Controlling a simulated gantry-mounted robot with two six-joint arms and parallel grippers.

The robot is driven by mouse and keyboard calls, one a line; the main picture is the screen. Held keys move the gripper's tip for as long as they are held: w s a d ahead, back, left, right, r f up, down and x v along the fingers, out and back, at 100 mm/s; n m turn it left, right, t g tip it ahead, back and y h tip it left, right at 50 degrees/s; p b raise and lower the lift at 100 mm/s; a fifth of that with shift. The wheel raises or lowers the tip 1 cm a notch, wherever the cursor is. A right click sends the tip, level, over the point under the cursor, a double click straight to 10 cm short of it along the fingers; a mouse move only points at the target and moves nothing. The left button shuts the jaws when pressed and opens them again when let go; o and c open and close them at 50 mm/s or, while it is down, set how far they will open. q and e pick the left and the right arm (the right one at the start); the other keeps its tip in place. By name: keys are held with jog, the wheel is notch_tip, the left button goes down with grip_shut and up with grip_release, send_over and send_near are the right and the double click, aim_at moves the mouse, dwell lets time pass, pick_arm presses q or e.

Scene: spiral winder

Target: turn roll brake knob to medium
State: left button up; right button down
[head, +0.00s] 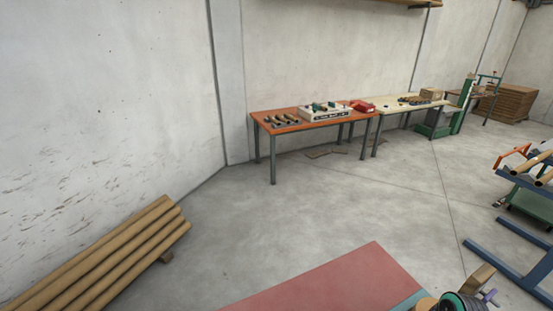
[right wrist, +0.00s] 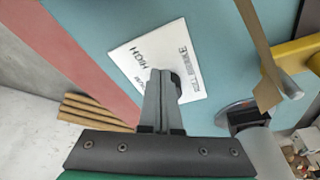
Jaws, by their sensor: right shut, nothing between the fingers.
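In the right wrist view a white label plate (right wrist: 190,48) lies on a teal surface (right wrist: 120,22). It reads "ROLL BRAKE" and "HIGH", and other lettering is partly covered by my gripper. My right gripper (right wrist: 160,78) is shut and empty, its fingertips over the lower part of the plate. A small dark part (right wrist: 177,86), which looks like the knob, shows just right of the fingertips. It is mostly hidden, so I cannot tell its setting or whether the fingers touch it. My left gripper is in neither view.
A brown strip (right wrist: 258,50) and a yellow part (right wrist: 298,54) stand right of the plate. The head view shows a red panel (head: 325,285) at the bottom, long brown rolls (head: 105,255) at left, and an orange table (head: 270,128) at the back. Open floor lies between.

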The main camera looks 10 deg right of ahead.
notch_tip(320, 180, up, 6)
jog(key=p, duration=0.6)
jog(key=shift+d, duration=0.1)
